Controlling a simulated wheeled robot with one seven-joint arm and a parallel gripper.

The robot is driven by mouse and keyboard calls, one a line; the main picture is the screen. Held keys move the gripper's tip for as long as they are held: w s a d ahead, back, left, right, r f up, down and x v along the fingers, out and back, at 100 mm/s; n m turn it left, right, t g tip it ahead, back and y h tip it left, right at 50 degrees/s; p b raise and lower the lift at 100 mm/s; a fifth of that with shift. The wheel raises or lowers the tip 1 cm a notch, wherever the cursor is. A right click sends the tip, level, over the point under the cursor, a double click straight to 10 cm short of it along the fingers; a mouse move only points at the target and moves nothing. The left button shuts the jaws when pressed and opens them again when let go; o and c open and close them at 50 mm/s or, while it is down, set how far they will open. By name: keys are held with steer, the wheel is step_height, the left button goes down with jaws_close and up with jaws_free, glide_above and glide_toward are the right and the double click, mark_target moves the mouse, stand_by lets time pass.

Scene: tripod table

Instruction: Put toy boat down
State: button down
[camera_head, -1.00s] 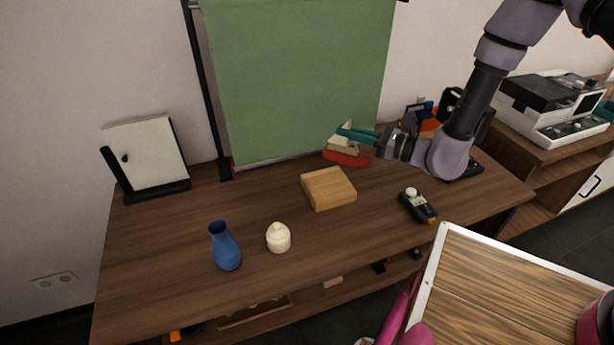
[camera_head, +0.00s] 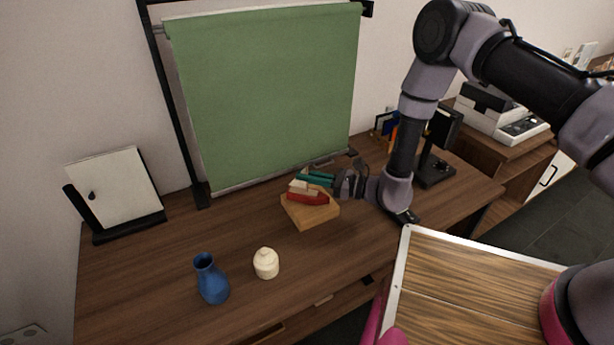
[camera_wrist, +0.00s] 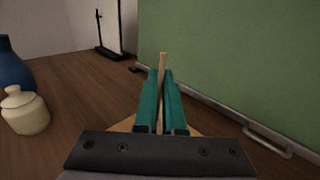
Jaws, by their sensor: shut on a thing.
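The toy boat (camera_head: 308,196), with a red hull and a cream upper part, is at the square wooden block (camera_head: 313,215) on the brown table (camera_head: 170,262). My gripper (camera_head: 313,178), with teal fingers, is shut on the boat from the right. The boat looks upright, over the block's top; I cannot tell whether it touches it. In the wrist view the teal fingers (camera_wrist: 162,103) close around a thin tan part of the boat (camera_wrist: 162,66). The block's corners show below the fingers, and the hull is hidden.
A blue vase (camera_head: 211,281) and a cream lidded jar (camera_head: 266,263) stand at the front left. A white panel on a black stand (camera_head: 115,188) is at the back left. A green screen (camera_head: 265,95) rises behind the block. The table's left middle is clear.

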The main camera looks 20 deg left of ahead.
steer(key=c, duration=1)
jaws_free()
steer(key=shift+f, duration=0.1)
